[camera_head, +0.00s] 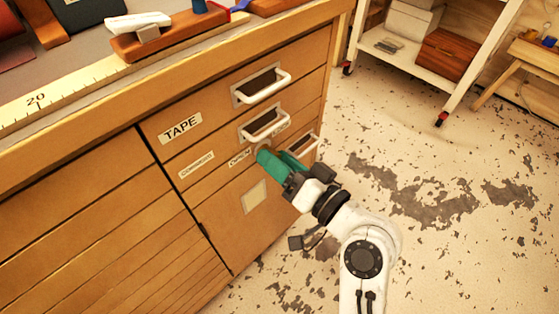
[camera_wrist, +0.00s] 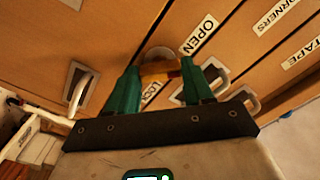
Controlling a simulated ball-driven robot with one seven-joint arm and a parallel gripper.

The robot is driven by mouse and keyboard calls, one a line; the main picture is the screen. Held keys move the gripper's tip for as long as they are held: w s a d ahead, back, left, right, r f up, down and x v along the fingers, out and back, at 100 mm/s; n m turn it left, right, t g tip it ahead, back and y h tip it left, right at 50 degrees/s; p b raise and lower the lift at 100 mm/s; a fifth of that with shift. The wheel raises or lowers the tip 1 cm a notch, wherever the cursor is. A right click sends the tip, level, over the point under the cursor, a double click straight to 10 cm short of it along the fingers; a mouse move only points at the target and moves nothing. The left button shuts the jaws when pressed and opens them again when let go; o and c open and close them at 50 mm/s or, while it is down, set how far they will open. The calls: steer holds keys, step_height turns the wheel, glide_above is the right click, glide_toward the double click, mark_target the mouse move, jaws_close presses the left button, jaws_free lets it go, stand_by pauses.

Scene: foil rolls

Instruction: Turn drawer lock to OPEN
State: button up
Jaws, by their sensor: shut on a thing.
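The drawer lock (camera_head: 264,148) is on the wooden cabinet front, mostly hidden behind my fingers in the head view. In the wrist view its round grey plate (camera_wrist: 158,53) shows, with an orange-brown knob (camera_wrist: 160,71) in front of it. My gripper (camera_head: 272,157), with green fingers, is shut on this knob; the wrist view shows the gripper (camera_wrist: 160,68) with one finger on each side of it. The OPEN label (camera_head: 239,158) is left of the lock and the LOCK label (camera_head: 281,127) is to its upper right. Which label the knob points at, I cannot tell.
Drawer handles (camera_head: 264,87), (camera_head: 264,123) stick out above the lock, and another handle (camera_head: 303,145) is close right of my fingers. The worktop (camera_head: 85,70) holds tools and a ruler. A white shelf cart (camera_head: 430,70) stands at the back. The floor beside the cabinet is clear.

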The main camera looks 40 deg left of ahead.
steer(key=shift+f, duration=0.15)
steer(key=o, duration=1)
steer(key=shift+o, duration=0.2)
steer(key=d+p, duration=0.1)
steer(key=d, duration=0.9)
steer(key=shift+s+d+p, duration=0.4)
